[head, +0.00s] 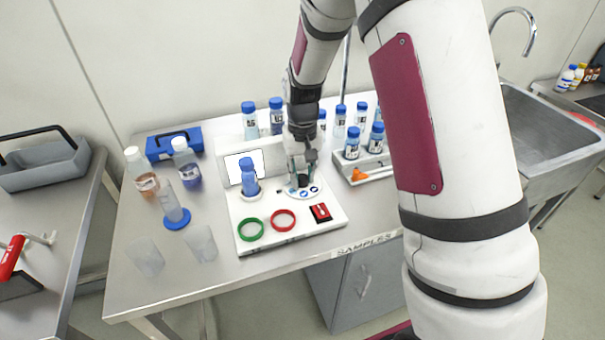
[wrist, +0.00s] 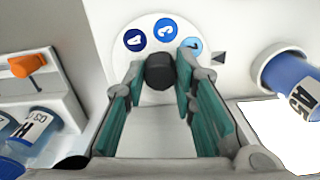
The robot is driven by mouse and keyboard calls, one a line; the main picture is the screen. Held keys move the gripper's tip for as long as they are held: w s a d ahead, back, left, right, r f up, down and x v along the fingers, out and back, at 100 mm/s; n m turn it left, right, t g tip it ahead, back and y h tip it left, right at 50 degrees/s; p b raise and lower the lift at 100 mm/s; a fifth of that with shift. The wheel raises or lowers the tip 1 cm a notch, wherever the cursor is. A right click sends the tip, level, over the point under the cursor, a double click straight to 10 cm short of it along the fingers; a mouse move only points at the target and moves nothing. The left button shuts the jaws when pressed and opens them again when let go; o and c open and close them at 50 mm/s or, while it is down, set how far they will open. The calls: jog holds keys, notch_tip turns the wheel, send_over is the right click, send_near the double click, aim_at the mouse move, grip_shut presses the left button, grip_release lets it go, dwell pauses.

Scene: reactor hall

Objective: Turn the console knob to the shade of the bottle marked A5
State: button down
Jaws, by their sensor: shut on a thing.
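My gripper (head: 302,172) points down over the white console (head: 313,226). In the wrist view its two teal-padded fingers are closed on the black knob (wrist: 160,71). The knob stands on a round white dial (wrist: 148,95) with dark blue, mid blue and light blue spots. A small black triangle (wrist: 218,57) sits beside the dial, closest to the light blue spot (wrist: 191,45). The bottle marked A5 (wrist: 288,78) has blue contents. It stands upright in the console's round holder in the head view (head: 248,178). My fingers hide part of the dial.
A white panel (head: 234,166) stands behind the bottle. Green (head: 250,229) and red (head: 283,220) rings and a red switch (head: 320,212) lie on the console front. A rack (head: 368,172) with bottles and an orange piece is to the right. Glassware stands left.

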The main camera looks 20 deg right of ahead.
jog(key=m, duration=0.7)
jog(key=shift+a+p, duration=0.1)
jog(key=shift+p, duration=0.3)
jog(key=m, duration=0.4)
jog(key=shift+p, duration=0.3)
jog(key=shift+m+p, duration=0.35)
jog(key=shift+m, duration=1.65)
jog(key=c, duration=1.3)
grip_release()
